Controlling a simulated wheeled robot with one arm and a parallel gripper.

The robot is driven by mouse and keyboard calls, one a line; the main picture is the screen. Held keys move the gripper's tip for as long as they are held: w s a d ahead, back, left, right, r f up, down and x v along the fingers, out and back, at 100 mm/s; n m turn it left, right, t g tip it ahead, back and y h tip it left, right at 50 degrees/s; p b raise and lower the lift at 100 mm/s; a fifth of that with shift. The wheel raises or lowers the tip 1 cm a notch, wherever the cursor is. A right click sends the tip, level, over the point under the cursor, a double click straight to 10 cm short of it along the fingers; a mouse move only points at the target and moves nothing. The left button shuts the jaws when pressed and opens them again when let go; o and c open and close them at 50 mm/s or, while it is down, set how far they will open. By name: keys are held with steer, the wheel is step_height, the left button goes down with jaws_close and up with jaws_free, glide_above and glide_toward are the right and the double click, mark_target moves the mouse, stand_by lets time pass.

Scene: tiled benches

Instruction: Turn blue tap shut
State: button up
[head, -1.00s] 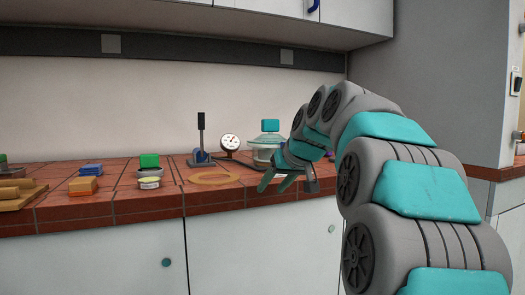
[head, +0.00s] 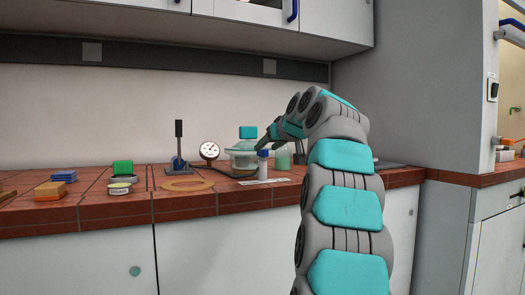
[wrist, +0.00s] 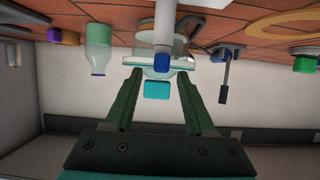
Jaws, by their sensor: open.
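The blue tap (head: 176,165) stands on the tiled bench, left of the gauge in the head view, with its black lever (head: 179,139) upright. It shows upside down at the right in the wrist view, with a blue body (wrist: 229,47) and dark lever (wrist: 225,82). My gripper (wrist: 159,76) is open, with its fingers apart and nothing visibly held. In the head view it is partly hidden near the glass jar, to the right of the tap and apart from it. In the wrist view the fingers point towards a white bottle's blue cap and the jar.
The glass jar with a teal lid (head: 247,132), the white bottle with a blue cap (head: 263,169) and a greenish bottle (head: 282,160) crowd around my gripper. A round gauge (head: 209,151) stands next to the tap. A flat tan ring (head: 187,186) lies in front of it.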

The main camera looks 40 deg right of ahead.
mark_target(263, 150)
steer(key=shift+x, duration=1.9)
steer(key=shift+c, duration=0.2)
jaws_close()
